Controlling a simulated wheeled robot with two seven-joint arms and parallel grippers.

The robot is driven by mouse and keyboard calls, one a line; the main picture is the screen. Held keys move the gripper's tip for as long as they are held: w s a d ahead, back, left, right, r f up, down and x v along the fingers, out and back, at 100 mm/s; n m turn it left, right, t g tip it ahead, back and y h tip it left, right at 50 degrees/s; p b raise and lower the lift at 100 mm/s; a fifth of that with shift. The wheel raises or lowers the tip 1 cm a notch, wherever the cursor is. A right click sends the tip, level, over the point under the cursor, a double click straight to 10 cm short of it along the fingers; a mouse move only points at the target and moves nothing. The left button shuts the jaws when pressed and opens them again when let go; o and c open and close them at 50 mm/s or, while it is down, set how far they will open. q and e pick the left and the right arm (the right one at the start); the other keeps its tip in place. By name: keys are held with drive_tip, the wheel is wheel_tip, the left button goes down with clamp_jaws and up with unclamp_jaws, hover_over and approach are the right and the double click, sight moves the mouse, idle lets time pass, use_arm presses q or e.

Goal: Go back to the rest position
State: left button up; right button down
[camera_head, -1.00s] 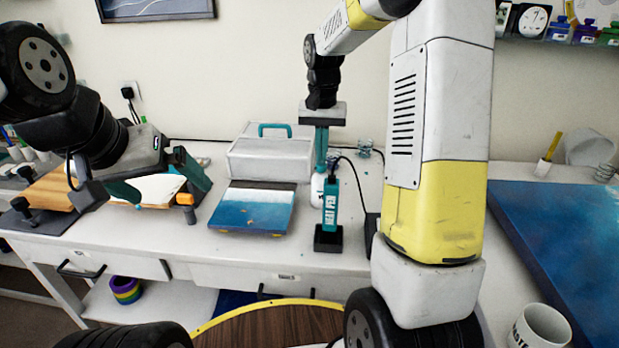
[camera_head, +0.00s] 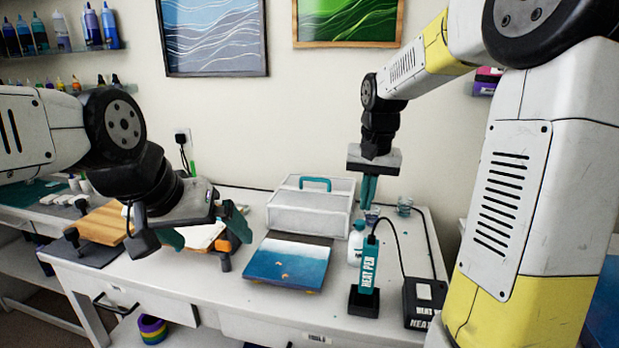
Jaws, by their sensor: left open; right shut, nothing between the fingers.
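My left gripper (camera_head: 205,236) is open and empty, its teal fingers spread over the left part of the bench in front of a wooden board. My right gripper (camera_head: 368,194) is shut and empty, pointing down above the back right of the bench. The heat pen (camera_head: 368,265) stands upright in its black holder, below the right gripper in the picture. A white bottle (camera_head: 355,245) is beside the pen, partly hidden by it. The blue and white panel (camera_head: 290,265) lies flat between the two grippers.
A light grey case (camera_head: 310,212) with a teal handle stands behind the panel. The wooden board (camera_head: 103,224) is at the left. A black control box (camera_head: 424,302) with a cable sits right of the pen. Shelves with bottles (camera_head: 109,26) hang upper left.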

drive_tip(key=s+r, duration=0.1)
drive_tip(key=s, duration=0.2)
drive_tip(key=s+r+n+t, duration=0.1)
drive_tip(key=s+r, duration=0.1)
drive_tip(key=s, duration=0.1)
drive_tip(key=s+r+t+y, duration=0.1)
drive_tip(key=s, duration=0.3)
drive_tip(key=shift+a+r, duration=0.35)
drive_tip(key=s+a+n+t, duration=0.1)
drive_tip(key=s+n+t, duration=0.1)
drive_tip(key=s, duration=0.7)
drive_tip(key=shift+s+f+t+y, duration=0.15)
drive_tip(key=shift+t+y, duration=0.25)
